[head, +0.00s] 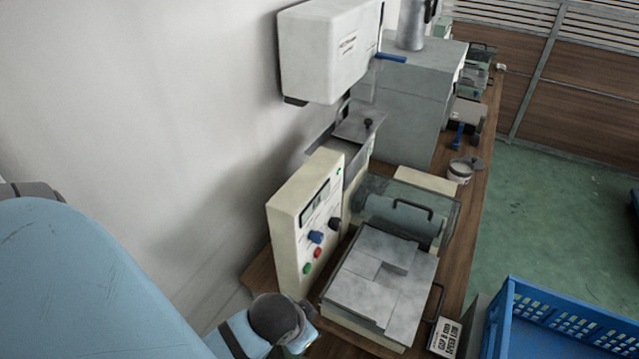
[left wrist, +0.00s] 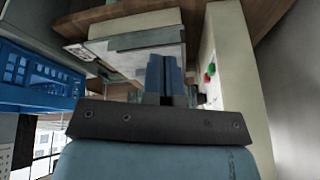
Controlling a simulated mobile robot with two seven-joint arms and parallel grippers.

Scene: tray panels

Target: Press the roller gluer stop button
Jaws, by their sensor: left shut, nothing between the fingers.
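The roller gluer's cream control box (head: 304,222) stands against the wall in the head view. Its front panel has a display, a blue knob (head: 316,237), a black knob, a red button (head: 317,252) and, below it, a green button (head: 307,268). In the left wrist view the red button (left wrist: 211,68) and green button (left wrist: 207,77) show to the right of my fingers. My left gripper (left wrist: 166,58) has its blue fingers together with nothing between them, apart from the panel. In the head view its arm comes in at lower left, below the box. My right gripper is not visible.
A tray with grey panels (head: 380,275) lies right of the control box on the wooden bench. A blue crate (head: 550,320) and a small sign (head: 445,337) are at lower right. A white wall-mounted box (head: 325,50) hangs above. A small pot (head: 460,172) stands farther back.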

